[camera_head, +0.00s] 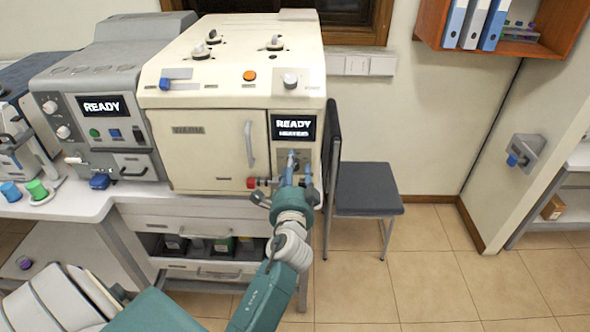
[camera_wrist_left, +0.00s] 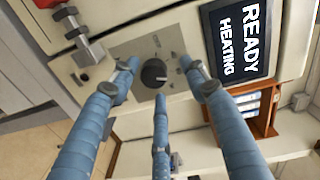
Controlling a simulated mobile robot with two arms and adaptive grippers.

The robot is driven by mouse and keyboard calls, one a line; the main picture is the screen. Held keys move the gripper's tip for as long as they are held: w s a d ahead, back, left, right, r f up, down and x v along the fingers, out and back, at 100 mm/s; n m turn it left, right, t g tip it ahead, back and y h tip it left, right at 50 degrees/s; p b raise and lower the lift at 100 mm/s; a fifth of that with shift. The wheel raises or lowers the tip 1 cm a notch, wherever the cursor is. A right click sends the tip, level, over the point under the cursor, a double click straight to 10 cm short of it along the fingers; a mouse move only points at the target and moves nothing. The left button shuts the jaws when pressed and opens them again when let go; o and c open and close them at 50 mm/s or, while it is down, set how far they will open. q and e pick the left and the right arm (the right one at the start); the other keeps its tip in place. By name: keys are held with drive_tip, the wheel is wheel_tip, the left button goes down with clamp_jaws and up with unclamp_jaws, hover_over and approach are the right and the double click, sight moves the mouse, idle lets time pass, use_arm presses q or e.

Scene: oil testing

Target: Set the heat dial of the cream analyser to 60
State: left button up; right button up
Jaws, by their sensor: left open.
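The cream analyser (camera_head: 208,155) stands on the counter, its small screen (camera_head: 293,128) reading READY and HEATING. The screen also shows in the left wrist view (camera_wrist_left: 240,40). The dark round heat dial (camera_wrist_left: 154,73) sits on a grey plate below the screen; in the head view my gripper largely covers it. My left gripper (camera_head: 299,168) is in front of this plate. In the left wrist view, its blue fingers (camera_wrist_left: 159,82) are spread around the dial, open, with gaps to it visible. The dial's scale marks are too small to read. My right gripper is not in view.
A red-tipped lever (camera_head: 252,183) juts out just left of my gripper. A grey analyser (camera_head: 100,125) stands to the left. A dark chair (camera_head: 367,188) is close on the right, with open floor beyond. Drawers (camera_head: 200,225) lie below the counter.

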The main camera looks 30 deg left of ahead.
sight(296, 132)
use_arm(q)
wheel_tip(296, 132, up, 10)
drive_tip(key=shift+w+f, duration=0.1)
drive_tip(key=shift+f, duration=0.05)
drive_tip(key=shift+f, duration=0.1)
idle(0.4)
